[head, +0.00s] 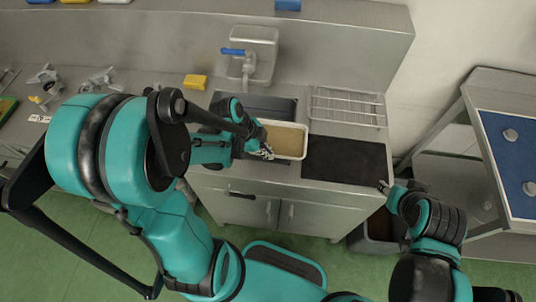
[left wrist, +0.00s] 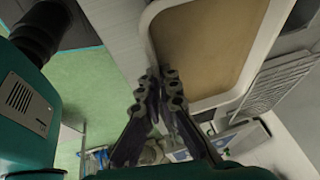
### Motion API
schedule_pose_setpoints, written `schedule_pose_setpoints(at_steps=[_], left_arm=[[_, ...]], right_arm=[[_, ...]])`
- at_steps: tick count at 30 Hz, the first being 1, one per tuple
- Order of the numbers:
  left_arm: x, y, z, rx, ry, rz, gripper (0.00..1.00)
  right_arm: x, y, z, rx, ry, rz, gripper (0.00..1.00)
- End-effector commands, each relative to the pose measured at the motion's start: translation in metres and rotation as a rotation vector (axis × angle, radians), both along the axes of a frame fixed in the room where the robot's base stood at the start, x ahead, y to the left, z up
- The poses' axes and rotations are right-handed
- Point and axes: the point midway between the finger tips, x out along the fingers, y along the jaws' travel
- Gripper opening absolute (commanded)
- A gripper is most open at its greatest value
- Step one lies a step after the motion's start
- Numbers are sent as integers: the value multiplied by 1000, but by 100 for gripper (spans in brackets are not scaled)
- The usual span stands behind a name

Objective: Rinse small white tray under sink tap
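The small tray (head: 305,145) has a white rim and a brownish inside. It is at the front of the sink basin (head: 268,104), below and right of the tap (head: 248,68), which has a blue lever. My left gripper (head: 266,152) is at the tray's left edge. In the left wrist view its fingers (left wrist: 160,82) are close together at the rim of the tray (left wrist: 262,50) and appear shut on it. Part of the basin is hidden behind my left arm. My right gripper (head: 400,186) appears open and empty, off the counter's front right corner.
A yellow sponge (head: 195,81) lies on the counter left of the sink. A wire rack (head: 347,106) stands at the back right, with a bare dark mat (head: 345,160) in front. Metal parts (head: 48,77) lie at the left. A blue-topped table (head: 515,165) stands at the right.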

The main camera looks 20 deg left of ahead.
Motion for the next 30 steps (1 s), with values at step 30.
schedule_pose_setpoints(at_steps=[30], left_arm=[[82,67,-22,0,0,2,0]], right_arm=[[0,0,-22,0,0,0,40]])
